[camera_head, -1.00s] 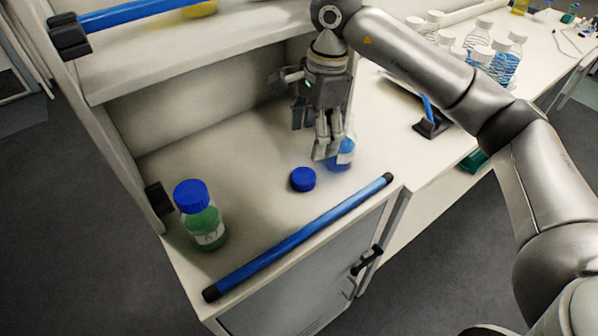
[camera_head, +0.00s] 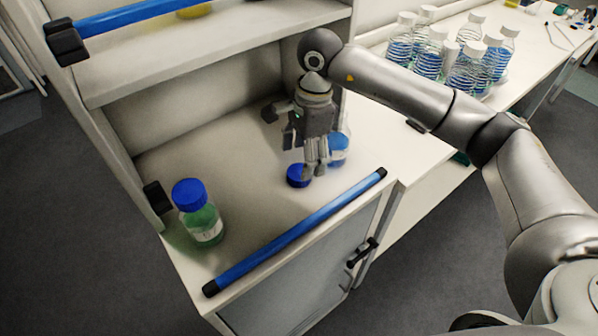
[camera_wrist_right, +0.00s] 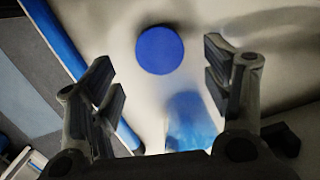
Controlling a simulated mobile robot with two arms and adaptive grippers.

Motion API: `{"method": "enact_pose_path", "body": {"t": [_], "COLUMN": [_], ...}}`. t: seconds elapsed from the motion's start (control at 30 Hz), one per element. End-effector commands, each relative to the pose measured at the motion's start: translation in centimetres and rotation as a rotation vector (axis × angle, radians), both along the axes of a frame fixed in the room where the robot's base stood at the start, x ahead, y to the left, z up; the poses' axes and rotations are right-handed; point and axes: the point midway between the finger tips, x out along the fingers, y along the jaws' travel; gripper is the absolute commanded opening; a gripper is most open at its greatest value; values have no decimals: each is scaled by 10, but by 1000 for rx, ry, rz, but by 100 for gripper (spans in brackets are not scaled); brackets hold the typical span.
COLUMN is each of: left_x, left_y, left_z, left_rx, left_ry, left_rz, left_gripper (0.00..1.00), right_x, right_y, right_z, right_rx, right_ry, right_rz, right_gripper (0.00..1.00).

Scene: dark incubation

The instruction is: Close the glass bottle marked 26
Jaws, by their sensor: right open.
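A bottle with blue contents (camera_head: 339,150) and no cap visible on it stands on the cabinet's lower surface, partly behind my right gripper. It shows blurred in the right wrist view (camera_wrist_right: 190,122); no number is legible. A loose blue screw cap (camera_head: 296,178) lies on the surface to its left. In the right wrist view the cap (camera_wrist_right: 159,50) lies beyond the gap between the fingers, apart from both. My right gripper (camera_head: 314,172) points down, open and empty, above and beside the cap. My left gripper is not in view.
A green bottle with a blue cap (camera_head: 197,212) stands at the left of the surface. A blue rail (camera_head: 300,230) runs along the front edge. An upper shelf (camera_head: 200,62) hangs over the back. Several white-capped bottles (camera_head: 430,55) stand on the right-hand bench.

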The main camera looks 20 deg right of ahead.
Motion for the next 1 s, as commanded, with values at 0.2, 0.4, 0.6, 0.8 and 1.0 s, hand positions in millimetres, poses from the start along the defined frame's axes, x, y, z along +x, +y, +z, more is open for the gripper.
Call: {"method": "enact_pose_path", "body": {"t": [0.2,0.4,0.6,0.8,1.0], "left_x": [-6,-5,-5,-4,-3], "left_y": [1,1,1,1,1], "left_z": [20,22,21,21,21], "left_rx": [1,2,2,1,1], "left_ry": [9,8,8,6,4], "left_rz": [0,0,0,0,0], "left_gripper": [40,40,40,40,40], "right_x": [-2,-1,-1,-1,-1], "right_y": [7,8,8,8,8], "right_z": [-30,-44,-44,-44,-44], "right_rx": [-1,-1,-1,-1,-1], "right_ry": [6,2,1,1,1], "right_rz": [0,0,0,0,0], "right_gripper": [72,72,72,58,34]}}
